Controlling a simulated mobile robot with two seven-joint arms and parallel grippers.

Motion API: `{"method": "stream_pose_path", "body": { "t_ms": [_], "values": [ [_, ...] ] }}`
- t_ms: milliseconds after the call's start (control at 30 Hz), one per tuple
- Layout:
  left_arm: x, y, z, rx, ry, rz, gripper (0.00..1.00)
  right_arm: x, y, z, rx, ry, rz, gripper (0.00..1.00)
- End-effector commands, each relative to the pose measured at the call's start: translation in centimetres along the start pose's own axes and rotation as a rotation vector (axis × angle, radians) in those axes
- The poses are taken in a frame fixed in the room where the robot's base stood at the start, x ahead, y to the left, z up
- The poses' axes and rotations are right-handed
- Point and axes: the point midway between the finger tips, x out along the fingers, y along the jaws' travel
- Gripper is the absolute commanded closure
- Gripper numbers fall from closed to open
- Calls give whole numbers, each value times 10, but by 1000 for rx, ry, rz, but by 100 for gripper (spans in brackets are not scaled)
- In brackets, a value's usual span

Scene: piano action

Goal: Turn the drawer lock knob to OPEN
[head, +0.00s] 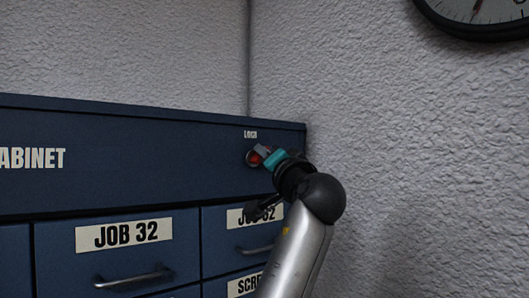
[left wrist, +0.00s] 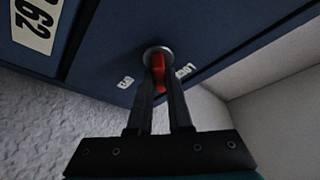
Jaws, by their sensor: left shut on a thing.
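The lock knob (head: 256,158) is red on a round silver plate, at the upper right of the blue cabinet front, below a small white label reading like LOCK. In the left wrist view the red knob (left wrist: 158,70) sits between the two dark fingers of my left gripper (left wrist: 160,88), which is shut on it. In the head view my left gripper (head: 265,156) reaches the knob from the right and partly hides it. Small white labels (left wrist: 126,83) flank the knob plate in the wrist view, too blurred to read surely. My right gripper is not in view.
My arm covers part of the right drawer column. Textured grey walls meet behind the cabinet, and a round clock (head: 480,15) hangs at the upper right.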

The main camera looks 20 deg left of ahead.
Motion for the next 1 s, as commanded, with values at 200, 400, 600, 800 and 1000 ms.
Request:
{"method": "stream_pose_path", "body": {
  "t_ms": [200,400,600,800,1000],
  "values": [
    [1,3,2,189,-9,85,100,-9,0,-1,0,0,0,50],
    [1,4,4,365,-10,156,100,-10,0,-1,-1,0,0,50],
    [0,5,4,525,-10,221,100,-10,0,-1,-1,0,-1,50],
    [0,6,5,650,-10,273,100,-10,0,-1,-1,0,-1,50],
    [0,7,5,731,-10,306,100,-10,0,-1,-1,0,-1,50]
  ]
}}
